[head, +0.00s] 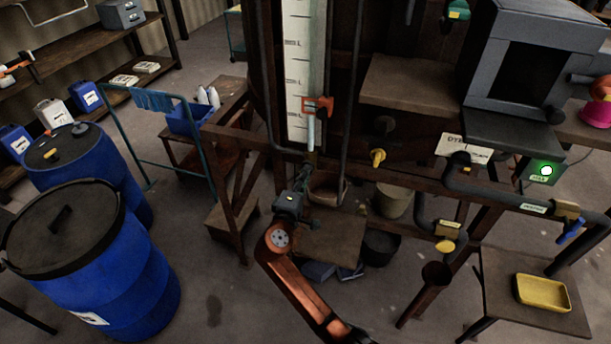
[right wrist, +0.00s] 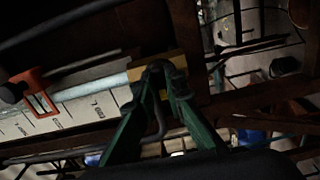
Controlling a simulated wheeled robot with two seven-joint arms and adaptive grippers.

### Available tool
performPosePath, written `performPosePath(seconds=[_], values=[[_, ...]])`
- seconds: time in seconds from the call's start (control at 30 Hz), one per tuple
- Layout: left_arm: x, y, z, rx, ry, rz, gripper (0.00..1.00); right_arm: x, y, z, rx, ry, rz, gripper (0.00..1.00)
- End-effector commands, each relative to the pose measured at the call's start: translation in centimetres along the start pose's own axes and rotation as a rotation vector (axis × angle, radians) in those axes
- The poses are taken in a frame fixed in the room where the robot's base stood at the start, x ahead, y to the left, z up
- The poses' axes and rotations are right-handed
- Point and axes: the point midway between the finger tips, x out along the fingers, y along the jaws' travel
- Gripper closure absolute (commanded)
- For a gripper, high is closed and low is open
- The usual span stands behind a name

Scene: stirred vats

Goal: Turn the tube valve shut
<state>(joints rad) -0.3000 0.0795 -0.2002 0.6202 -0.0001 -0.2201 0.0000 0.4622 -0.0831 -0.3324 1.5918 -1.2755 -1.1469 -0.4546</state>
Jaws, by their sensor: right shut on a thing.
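The tube valve (right wrist: 136,75) shows in the right wrist view as a brass-yellow body at the lower end of the scaled sight tube, with a dark bent lever. My right gripper (right wrist: 163,72) has its two green fingers closed around the lever at the valve. In the head view my right gripper (head: 306,163) is just below the pale sight tube (head: 311,132), and it hides the valve there. The white scale (head: 297,75) stands upright with an orange slider (head: 317,106) near its lower end. My left gripper is not in view.
A bucket (head: 326,188) stands just below the gripper. A yellow-handled valve (head: 378,157) and dark pipes are to the right. A yellow tray (head: 542,292) lies on a low table. Blue drums (head: 120,285) stand at left. Frame beams and a thin pipe crowd the tube.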

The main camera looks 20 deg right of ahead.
Motion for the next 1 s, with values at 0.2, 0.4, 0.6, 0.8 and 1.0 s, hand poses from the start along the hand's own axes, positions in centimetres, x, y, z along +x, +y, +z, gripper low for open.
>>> performPosePath(seconds=[0.2, 0.4, 0.6, 0.8, 1.0], values=[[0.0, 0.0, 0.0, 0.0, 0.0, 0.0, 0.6, -0.1, -0.2, -0.1, 0.002, 0.001, -0.004, 1.0], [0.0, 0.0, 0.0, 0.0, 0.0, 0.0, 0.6, -0.1, -0.2, -0.1, 0.001, 0.001, -0.004, 0.81], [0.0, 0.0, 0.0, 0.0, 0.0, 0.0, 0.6, 0.0, -0.1, 0.0, 0.001, 0.0, -0.002, 0.72], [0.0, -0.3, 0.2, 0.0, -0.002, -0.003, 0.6, -0.1, -0.1, 0.0, 0.001, 0.0, -0.001, 0.72], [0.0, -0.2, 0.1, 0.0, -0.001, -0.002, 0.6, -2.0, -0.1, 0.0, 0.002, 0.001, -0.003, 0.72]])
